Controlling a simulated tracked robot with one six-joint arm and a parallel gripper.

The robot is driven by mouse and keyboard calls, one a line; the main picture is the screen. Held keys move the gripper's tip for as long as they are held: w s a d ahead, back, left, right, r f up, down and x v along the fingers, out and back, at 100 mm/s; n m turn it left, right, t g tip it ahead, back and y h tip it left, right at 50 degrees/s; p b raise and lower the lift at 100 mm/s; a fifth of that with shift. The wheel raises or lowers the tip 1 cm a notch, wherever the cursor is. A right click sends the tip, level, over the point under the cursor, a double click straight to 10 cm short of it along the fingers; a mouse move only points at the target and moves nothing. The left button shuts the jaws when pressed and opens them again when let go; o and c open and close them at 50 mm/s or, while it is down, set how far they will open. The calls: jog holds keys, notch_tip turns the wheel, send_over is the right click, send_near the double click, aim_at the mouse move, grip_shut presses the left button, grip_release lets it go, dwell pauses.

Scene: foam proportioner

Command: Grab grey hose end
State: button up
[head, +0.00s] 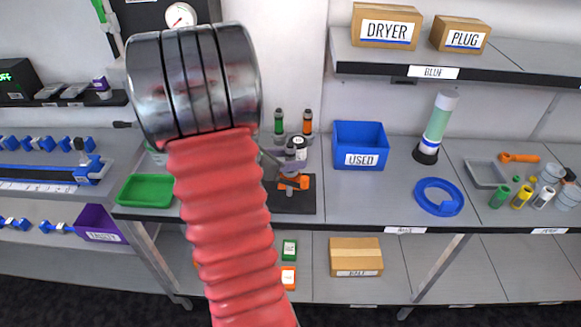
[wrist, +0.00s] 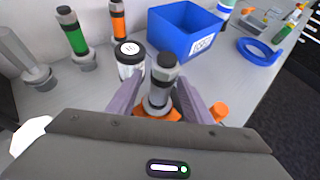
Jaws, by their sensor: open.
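A grey fitting with a dark cap (wrist: 164,70), which looks like the grey hose end, stands upright between my two fingers in the wrist view. It also shows small in the head view (head: 290,151). Its lower part sits at an orange piece (wrist: 158,115), partly hidden by my gripper body. My gripper (wrist: 161,86) is open, with one purple-grey finger on each side of the fitting. I cannot tell whether either finger touches it. In the head view my gripper (head: 288,161) is small and partly covered by my red arm.
The blue USED bin (head: 360,147) is to the right. A green tray (head: 147,191) is left.

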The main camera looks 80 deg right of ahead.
dwell(0.3)
grip_shut()
dwell(0.4)
